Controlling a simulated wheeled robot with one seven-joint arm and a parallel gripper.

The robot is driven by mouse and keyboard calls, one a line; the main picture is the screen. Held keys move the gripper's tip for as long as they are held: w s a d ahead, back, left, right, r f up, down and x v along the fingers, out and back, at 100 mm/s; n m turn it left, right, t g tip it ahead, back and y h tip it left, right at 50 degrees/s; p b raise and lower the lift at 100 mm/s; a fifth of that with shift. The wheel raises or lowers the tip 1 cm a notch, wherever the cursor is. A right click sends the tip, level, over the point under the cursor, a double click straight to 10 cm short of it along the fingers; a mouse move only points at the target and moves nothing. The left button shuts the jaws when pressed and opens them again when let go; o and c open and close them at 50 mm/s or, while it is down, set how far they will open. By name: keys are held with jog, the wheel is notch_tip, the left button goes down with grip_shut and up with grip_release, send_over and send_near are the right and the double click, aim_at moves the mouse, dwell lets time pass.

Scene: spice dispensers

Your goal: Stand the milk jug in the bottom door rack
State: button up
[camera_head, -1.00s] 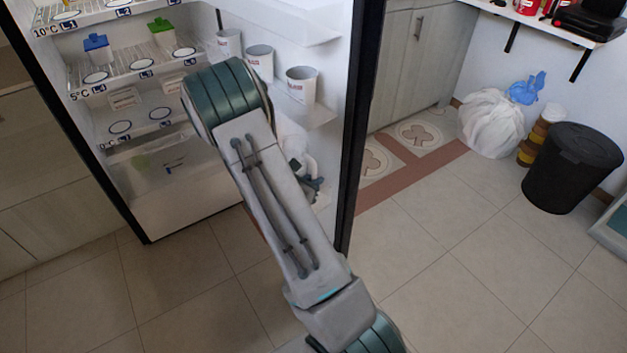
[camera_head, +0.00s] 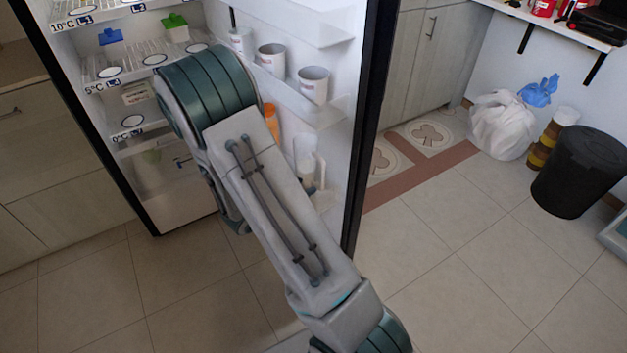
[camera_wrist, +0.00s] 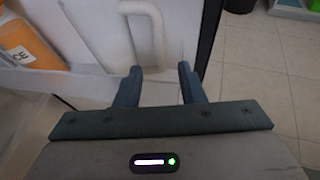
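The white milk jug (camera_head: 309,168) stands upright at the bottom of the open fridge door, in the bottom rack (camera_head: 324,196), partly covered by my arm in the head view. In the wrist view, the jug's body (camera_wrist: 98,30) and its looped handle (camera_wrist: 157,32) are just beyond my fingers. My gripper (camera_wrist: 160,76) is open and empty, with a gap between its fingertips and the handle. The jug's base is not clearly visible.
An orange container (camera_head: 272,121) stands beside the jug; its label shows in the wrist view (camera_wrist: 27,42). White cups (camera_head: 313,85) sit in the rack above. The dark door edge (camera_head: 366,130) is to the right. Open tiled floor (camera_head: 455,250) lies beyond it.

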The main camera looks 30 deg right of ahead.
jog(key=s+a+r+m+g+y, duration=0.2)
jog(key=s+r+m+g+y, duration=0.3)
jog(key=s+r+m, duration=0.55)
jog(key=s+a+r+m+t+y, duration=0.2)
jog(key=s+a+r+m+y, duration=0.4)
jog(key=a+m, duration=0.4)
jog(key=shift+s+r+m+y, duration=0.15)
jog(key=shift+s+m+y, duration=0.65)
jog(key=shift+s+m, duration=0.15)
